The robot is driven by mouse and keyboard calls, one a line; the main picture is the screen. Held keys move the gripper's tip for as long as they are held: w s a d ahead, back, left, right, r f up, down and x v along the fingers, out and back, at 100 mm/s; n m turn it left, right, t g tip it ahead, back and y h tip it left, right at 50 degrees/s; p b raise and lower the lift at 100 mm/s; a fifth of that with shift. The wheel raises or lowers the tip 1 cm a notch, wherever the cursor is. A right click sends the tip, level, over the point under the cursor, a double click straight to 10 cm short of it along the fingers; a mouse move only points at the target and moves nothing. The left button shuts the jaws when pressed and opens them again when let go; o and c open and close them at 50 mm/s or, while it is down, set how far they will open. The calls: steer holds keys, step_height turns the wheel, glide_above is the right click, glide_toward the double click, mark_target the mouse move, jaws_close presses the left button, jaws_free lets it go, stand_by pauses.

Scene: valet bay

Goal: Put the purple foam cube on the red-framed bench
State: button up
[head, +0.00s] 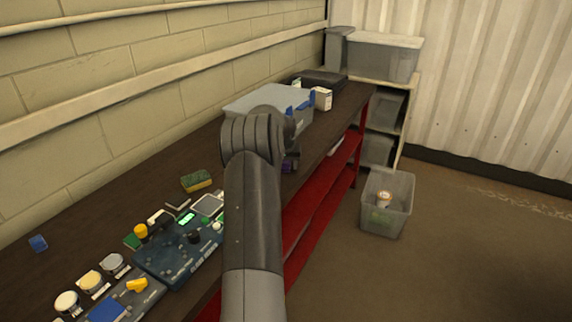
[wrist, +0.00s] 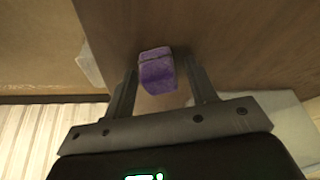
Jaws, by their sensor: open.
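The purple foam cube (wrist: 157,72) is between the two fingers of my gripper (wrist: 159,66) in the wrist view, with a visible gap on each side. The jaws are open. In the head view, a small purple patch of the cube (head: 287,166) shows beside my arm, near the front edge of the red-framed bench (head: 335,122). The bench has a dark brown top and red shelves below. The cube appears to be at the bench top; whether it rests fully on it is hard to tell. My arm hides most of the gripper in the head view.
A lidded grey bin (head: 262,103) lies behind my gripper on the bench. A green-yellow sponge (head: 196,181), a blue cube (head: 38,243) and a dark control panel (head: 178,255) are to the left. A clear bin (head: 387,203) stands on the floor at right.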

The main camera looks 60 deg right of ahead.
steer(key=v, duration=1.2)
steer(key=shift+a+r, duration=0.1)
steer(key=shift+a, duration=0.05)
steer(key=w+a+r+n+t, duration=0.1)
steer(key=w+a+r, duration=0.3)
steer(key=a, duration=0.4)
steer(key=w+a+r+n+t, duration=0.1)
steer(key=w+a+r+n, duration=0.2)
steer(key=a, duration=0.5)
steer(key=w+a+r+n+y, duration=0.1)
steer(key=a+r, duration=0.1)
steer(key=a, duration=0.8)
steer(key=w+a+r+n+y, duration=0.1)
steer(key=a+r, duration=0.2)
steer(key=a, duration=0.8)
steer(key=s+a+f+n, duration=0.1)
steer(key=s+a+n, duration=0.1)
steer(key=s+a, duration=0.3)
steer(key=s+a+f+n+t+y, duration=0.1)
steer(key=s+a, duration=0.5)
steer(key=a, duration=0.7)
steer(key=s+a+f+n+t+y, duration=0.1)
steer(key=s+a+f+n, duration=0.2)
steer(key=a, duration=0.7)
steer(key=shift+s+n, duration=0.8)
steer(key=shift+s, duration=0.4)
steer(key=shift+r, duration=0.1)
